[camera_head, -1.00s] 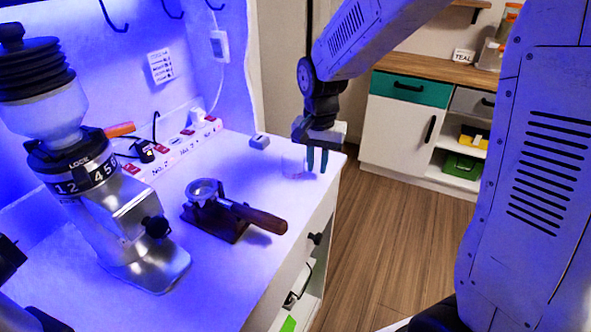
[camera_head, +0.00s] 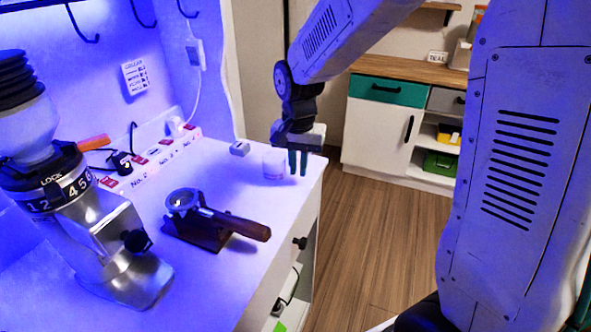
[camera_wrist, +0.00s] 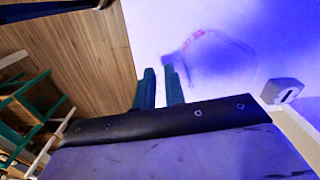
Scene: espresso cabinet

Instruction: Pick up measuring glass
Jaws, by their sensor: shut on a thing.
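The measuring glass (camera_head: 272,164) is a small clear vessel at the far right end of the white counter. In the wrist view it is a faint transparent outline (camera_wrist: 222,54) with reddish marks, just beyond the fingers. My gripper (camera_head: 298,172) points down at the right side of the glass, its two teal fingers close together. It is shut on the glass, apparently at its near wall; the wrist view shows the fingers (camera_wrist: 160,80) with a narrow gap. The glass looks upright; I cannot tell whether its base touches the counter.
A portafilter with a wooden handle (camera_head: 240,225) rests on a stand on the counter, left of the gripper. A grinder (camera_head: 105,240) stands farther left. The counter's right edge is close to the gripper.

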